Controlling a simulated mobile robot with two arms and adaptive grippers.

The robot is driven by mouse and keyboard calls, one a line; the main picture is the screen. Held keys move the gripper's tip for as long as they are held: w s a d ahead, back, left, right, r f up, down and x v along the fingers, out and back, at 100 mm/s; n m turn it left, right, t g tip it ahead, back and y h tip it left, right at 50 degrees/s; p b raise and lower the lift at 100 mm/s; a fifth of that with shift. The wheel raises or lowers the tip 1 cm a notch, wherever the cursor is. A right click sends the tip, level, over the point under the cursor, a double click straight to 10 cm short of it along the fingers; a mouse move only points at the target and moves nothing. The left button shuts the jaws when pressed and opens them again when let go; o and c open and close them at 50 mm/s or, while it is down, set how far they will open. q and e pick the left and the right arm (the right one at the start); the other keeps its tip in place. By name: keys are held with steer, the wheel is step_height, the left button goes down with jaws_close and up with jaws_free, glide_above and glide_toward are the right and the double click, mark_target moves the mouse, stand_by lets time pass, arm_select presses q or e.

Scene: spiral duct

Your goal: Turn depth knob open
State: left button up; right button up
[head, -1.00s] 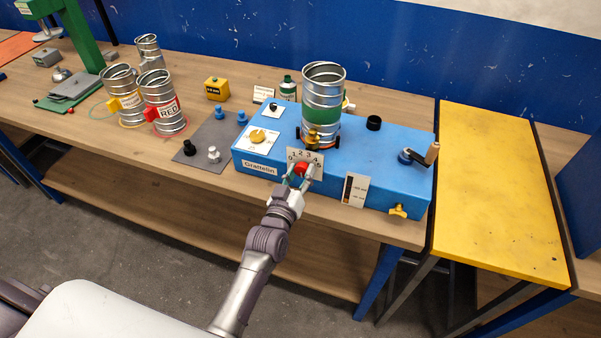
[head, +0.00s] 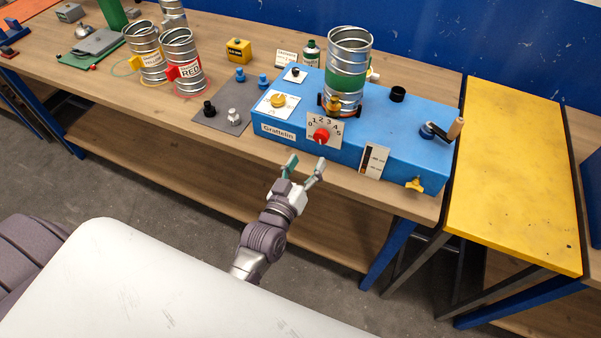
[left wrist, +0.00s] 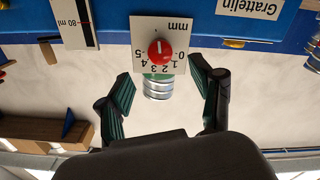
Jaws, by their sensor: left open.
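The red depth knob (head: 321,135) sits on a white dial plate (head: 325,121) numbered 0 to 5, on the front of the blue Grattelin machine (head: 400,145). In the left wrist view the red knob (left wrist: 160,52) shows upside down, with "mm" on its plate; its exact setting is too small to tell. My left gripper (head: 307,160) is open and empty, in front of and below the knob, apart from it. In the left wrist view its fingers (left wrist: 162,85) stand apart to either side of the knob. My right gripper is not in view.
A spiral duct (head: 348,62) stands on the machine. A yellow knob (head: 278,100) is on its left, a crank (head: 447,131) and a yellow tap (head: 414,185) on its right. RED (head: 186,62) and YELLOW ducts stand left on the bench. The space before the bench front is free.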

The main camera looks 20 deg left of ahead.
arm_select(q)
steer(key=shift+s, duration=1.8)
steer(key=s+d+f+m+g+h+b, duration=0.15)
steer(key=s+f+g, duration=0.45)
steer(key=f, duration=1.3)
steer(key=s+f+m+g+b, duration=0.25)
steer(key=s+f, duration=0.45)
steer(key=f, duration=1.1)
steer(key=s+a+f+m+g+y+b, duration=0.1)
steer(key=s+a+f+g, duration=0.2)
steer(key=s+f, duration=0.6)
steer(key=s+a+f+g+y+b, duration=0.1)
steer(key=s+a+f+g, duration=0.3)
steer(key=s, duration=1.2)
step_height(320, 180, down, 5)
steer(key=shift+s+a+r+m+g+b, duration=0.1)
steer(key=shift+s+a+m+g+b, duration=0.2)
steer(key=shift+g+b, duration=0.45)
steer(key=shift+w, duration=0.1)
